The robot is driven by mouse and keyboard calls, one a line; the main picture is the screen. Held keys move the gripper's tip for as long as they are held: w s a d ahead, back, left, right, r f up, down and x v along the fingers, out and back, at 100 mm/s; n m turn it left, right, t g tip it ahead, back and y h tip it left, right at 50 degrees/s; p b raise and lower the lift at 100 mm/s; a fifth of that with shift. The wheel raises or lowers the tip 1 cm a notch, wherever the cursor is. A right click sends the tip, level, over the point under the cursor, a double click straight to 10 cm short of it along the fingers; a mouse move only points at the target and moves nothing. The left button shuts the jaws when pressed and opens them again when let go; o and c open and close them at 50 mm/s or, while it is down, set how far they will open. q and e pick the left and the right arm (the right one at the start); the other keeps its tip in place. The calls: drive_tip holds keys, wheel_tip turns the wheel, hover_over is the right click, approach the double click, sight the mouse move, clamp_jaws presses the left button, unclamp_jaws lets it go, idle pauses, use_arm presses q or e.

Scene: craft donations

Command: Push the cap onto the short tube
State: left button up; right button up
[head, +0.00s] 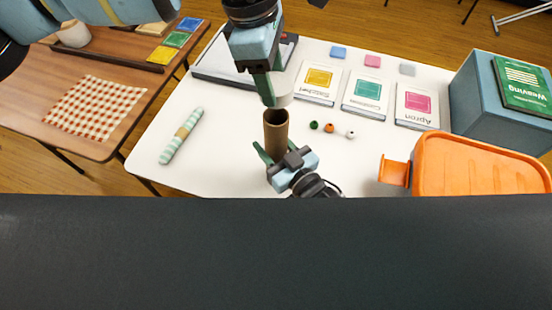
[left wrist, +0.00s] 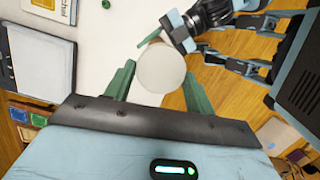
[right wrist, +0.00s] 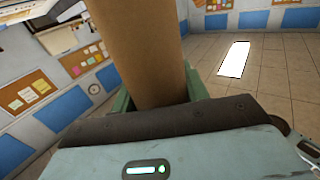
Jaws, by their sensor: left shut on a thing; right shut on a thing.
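The short tube (head: 276,136) is brown cardboard and stands upright in my right gripper (head: 284,160), which is shut on it. Its open top end shows in the head view. The tube also fills the upper middle of the right wrist view (right wrist: 142,50). The white round cap (head: 285,91) is in my left gripper (head: 275,88), which is shut on it from above. The cap shows as a pale disc between the green fingers in the left wrist view (left wrist: 161,70). In the head view the cap appears just above the tube's mouth, apart from it; the exact gap is unclear.
A striped roll (head: 181,136) lies at the left of the white table (head: 225,160). Several small beads (head: 329,127) and boxed kits (head: 366,95) lie to the right. An orange bin (head: 480,165) and blue box (head: 490,110) stand at the right.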

drive_tip(key=shift+c, duration=1.2)
use_arm(q)
drive_tip(key=shift+f, duration=2.5)
drive_tip(key=shift+f, duration=0.9)
drive_tip(key=shift+f, duration=0.6)
drive_tip(key=o, duration=1)
drive_tip(key=shift+r, duration=0.1)
drive_tip(key=r, duration=0.4)
drive_tip(key=a+r, duration=0.1)
drive_tip(key=r, duration=0.2)
drive_tip(key=a+r, duration=0.1)
drive_tip(key=r, duration=0.3)
drive_tip(key=shift+w+a+r, duration=0.15)
drive_tip(key=shift+r, duration=0.15)
